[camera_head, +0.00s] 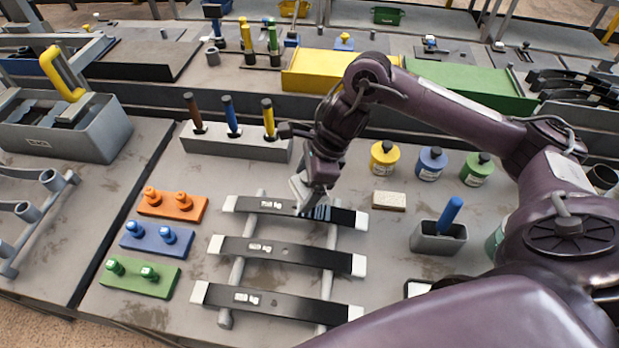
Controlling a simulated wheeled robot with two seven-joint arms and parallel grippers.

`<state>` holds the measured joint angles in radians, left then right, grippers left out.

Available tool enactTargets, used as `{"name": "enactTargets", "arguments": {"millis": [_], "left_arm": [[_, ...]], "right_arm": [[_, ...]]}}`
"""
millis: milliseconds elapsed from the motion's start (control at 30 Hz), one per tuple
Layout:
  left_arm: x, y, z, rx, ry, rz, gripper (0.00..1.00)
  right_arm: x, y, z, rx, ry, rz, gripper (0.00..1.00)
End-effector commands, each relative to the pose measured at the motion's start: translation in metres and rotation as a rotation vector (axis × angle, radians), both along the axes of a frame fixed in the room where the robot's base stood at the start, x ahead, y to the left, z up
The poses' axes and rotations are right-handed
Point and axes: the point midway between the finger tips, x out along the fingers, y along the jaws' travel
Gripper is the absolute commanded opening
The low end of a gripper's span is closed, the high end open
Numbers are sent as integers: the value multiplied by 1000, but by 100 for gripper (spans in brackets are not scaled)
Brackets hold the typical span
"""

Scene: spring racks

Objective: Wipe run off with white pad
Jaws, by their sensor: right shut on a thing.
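My right gripper (312,197) is over the top dark leaf spring (270,206) on the rack, toward its right half. It is shut on a pale thing that looks like the white pad (299,187), mostly hidden by the fingers. Blue streaks of run off (320,212) show on the top spring just right of the fingertips. I cannot tell whether the pad touches the spring. Two more dark springs with white ends, the middle (285,253) and the front one (270,302), lie below it on the rack. My left gripper is not in view.
A beige block (388,201) lies right of the rack. Yellow (384,158), blue (432,163) and green pots (477,169) stand behind it. A grey holder (438,238) has a blue handle. Orange, blue and green peg blocks (172,206) sit left. A marker block (235,145) stands behind.

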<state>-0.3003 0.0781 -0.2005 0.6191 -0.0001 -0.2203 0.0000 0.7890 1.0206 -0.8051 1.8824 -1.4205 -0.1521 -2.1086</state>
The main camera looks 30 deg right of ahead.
Motion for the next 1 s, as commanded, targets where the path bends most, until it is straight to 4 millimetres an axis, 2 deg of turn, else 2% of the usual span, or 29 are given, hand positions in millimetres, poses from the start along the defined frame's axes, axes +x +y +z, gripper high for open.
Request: {"name": "enactTargets", "arguments": {"millis": [133, 367, 800, 1000], "left_arm": [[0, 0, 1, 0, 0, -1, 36], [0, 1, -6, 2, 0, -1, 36], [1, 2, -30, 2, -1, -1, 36], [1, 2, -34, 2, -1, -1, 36]], "right_arm": [[1, -7, -1, 2, -2, 94, 63], [1, -8, -9, 1, -5, 118, 63], [1, -8, -52, 2, -5, 118, 63], [1, -8, -61, 1, -4, 117, 63]]}}
